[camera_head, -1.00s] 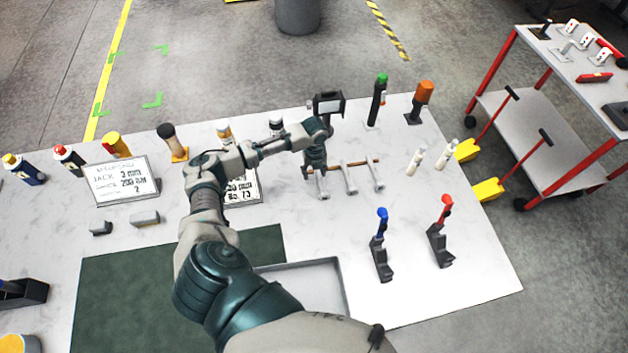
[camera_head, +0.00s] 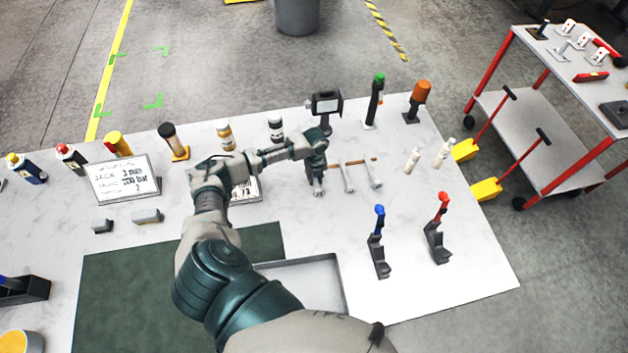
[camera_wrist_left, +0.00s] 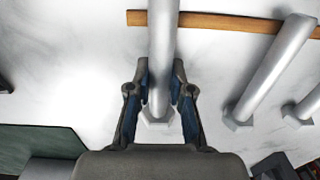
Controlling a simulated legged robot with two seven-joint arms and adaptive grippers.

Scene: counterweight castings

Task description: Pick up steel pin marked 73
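Three grey steel pins lie side by side across a thin wooden strip (camera_head: 359,161): a left pin (camera_wrist_left: 163,40), a middle pin (camera_head: 348,180) and a right pin (camera_head: 374,173). I cannot read a number on any of them. My left gripper (camera_wrist_left: 161,88) is down at the left pin, with one finger on each side of it near its hexagonal head (camera_wrist_left: 158,116). The fingers look close to the pin, but I cannot tell whether they press on it. In the head view my left gripper (camera_head: 316,186) hides most of that pin. My right gripper is not in view.
A card (camera_head: 245,190) ending in "73" stands left of the pins, partly behind my arm. A dark-framed screen (camera_head: 326,104) stands behind them. White bottles (camera_head: 412,160) stand to the right; blue-topped (camera_head: 378,240) and red-topped tools (camera_head: 438,230) stand in front right. A shallow tray (camera_head: 315,285) lies nearer me.

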